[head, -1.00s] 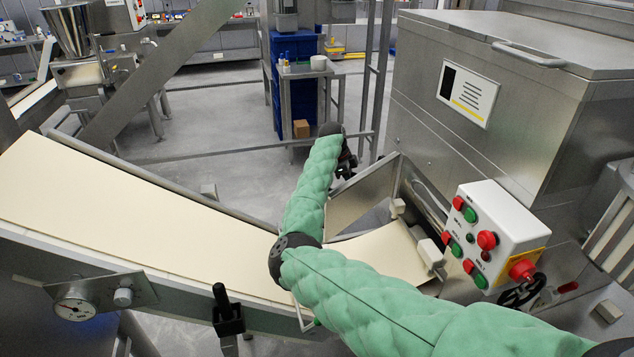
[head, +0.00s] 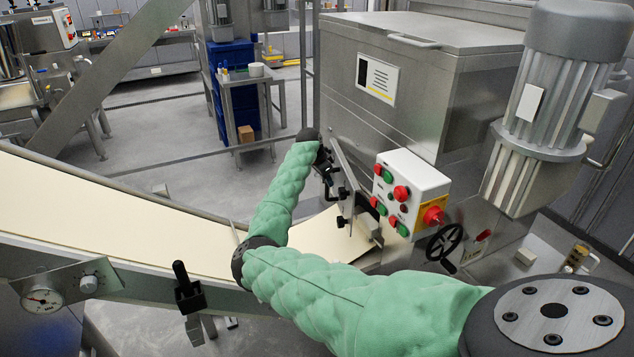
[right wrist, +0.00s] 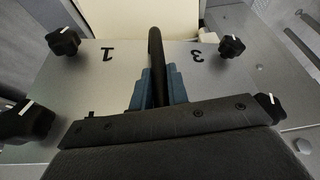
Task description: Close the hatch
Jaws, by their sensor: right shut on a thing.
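The hatch (head: 345,176) is a flat metal plate beside the control box, at the end of the dough sheet. In the head view it stands steeply and shows nearly edge-on. In the right wrist view its face (right wrist: 115,75) carries black knobs, the printed numbers 1 and 3, and a black bar handle (right wrist: 155,50). My right gripper (head: 326,165) is at the hatch's near-left face. Its blue fingers (right wrist: 158,88) are shut on the handle, one on each side. My left gripper is not in view.
A white control box (head: 408,190) with red and green buttons stands just right of the hatch, with a black handwheel (head: 445,243) below. The pale dough sheet (head: 110,215) runs along a conveyor from the left. A large motor (head: 555,100) stands at the right.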

